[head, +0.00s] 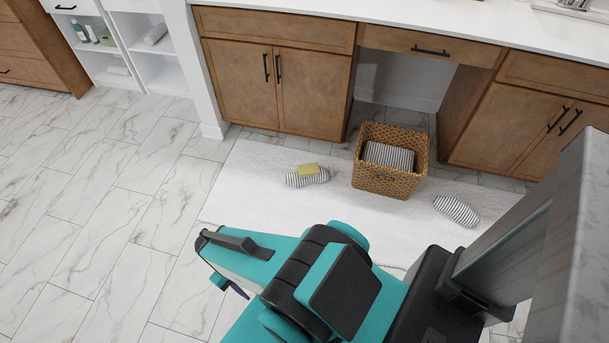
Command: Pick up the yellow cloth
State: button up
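The yellow cloth (308,169) is a small folded piece lying on top of a grey-and-white striped item (307,178) on the white rug. It is left of the wicker basket. My teal and black arm fills the lower middle of the head view. The end of the arm, with my gripper (222,266), is at the lower left of the rug, nearer to me than the cloth and well apart from it. The fingers are mostly hidden by the arm, so I cannot tell whether they are open or shut.
The wicker basket (420,158) holds striped fabric and stands on the rug (250,208). Another striped item (456,211) lies to its right. Wooden cabinets (268,85) line the back, with white shelves (125,40) at left. The marble floor at left is clear.

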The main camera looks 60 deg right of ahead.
aim_at(303, 170)
jog(key=z, duration=0.1)
jog(key=i, duration=0.95)
jog(key=u, duration=0.05)
